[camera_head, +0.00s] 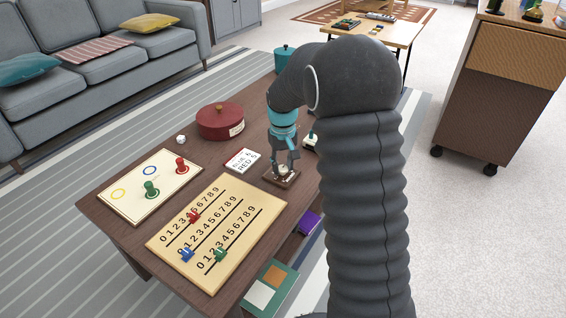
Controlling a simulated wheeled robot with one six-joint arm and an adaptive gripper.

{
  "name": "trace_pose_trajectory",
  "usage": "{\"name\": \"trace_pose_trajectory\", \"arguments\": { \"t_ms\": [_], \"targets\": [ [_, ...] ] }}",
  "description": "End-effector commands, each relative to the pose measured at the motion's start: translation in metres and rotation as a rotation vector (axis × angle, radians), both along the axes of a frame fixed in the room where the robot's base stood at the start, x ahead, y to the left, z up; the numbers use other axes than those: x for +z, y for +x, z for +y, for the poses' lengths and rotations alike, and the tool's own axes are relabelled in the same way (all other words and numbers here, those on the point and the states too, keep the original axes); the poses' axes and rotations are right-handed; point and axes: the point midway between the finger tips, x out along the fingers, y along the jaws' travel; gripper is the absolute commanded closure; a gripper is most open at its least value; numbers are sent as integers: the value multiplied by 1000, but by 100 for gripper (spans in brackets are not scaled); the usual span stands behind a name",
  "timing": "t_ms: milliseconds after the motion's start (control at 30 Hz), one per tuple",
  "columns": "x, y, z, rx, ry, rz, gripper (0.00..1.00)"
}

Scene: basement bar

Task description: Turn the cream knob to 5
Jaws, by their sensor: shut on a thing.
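The cream knob (284,169) sits on a small dark brown base (279,181) on the wooden table, right of the card. My gripper (284,164) points down from above, its fingers closed around the knob. The fingers cover much of the knob. Marks on the base are too small to read, so I cannot tell which number the knob points to.
Around the knob stand a white card (242,160), a red lidded pot (220,121) and a number board (215,275) with coloured sliders. A peg board (119,208) lies left. A small white-and-green item (309,143) is close behind, partly hidden by my arm.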

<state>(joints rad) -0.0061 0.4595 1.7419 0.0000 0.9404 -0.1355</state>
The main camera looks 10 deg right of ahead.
Motion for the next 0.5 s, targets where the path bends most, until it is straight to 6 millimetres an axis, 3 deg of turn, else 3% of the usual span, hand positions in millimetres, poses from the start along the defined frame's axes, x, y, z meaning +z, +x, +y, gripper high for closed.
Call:
{"name": "trace_pose_trajectory", "arguments": {
  "t_ms": [500],
  "targets": [
    [0, 0, 0, 72, 0, -1, 100]
  ]
}}
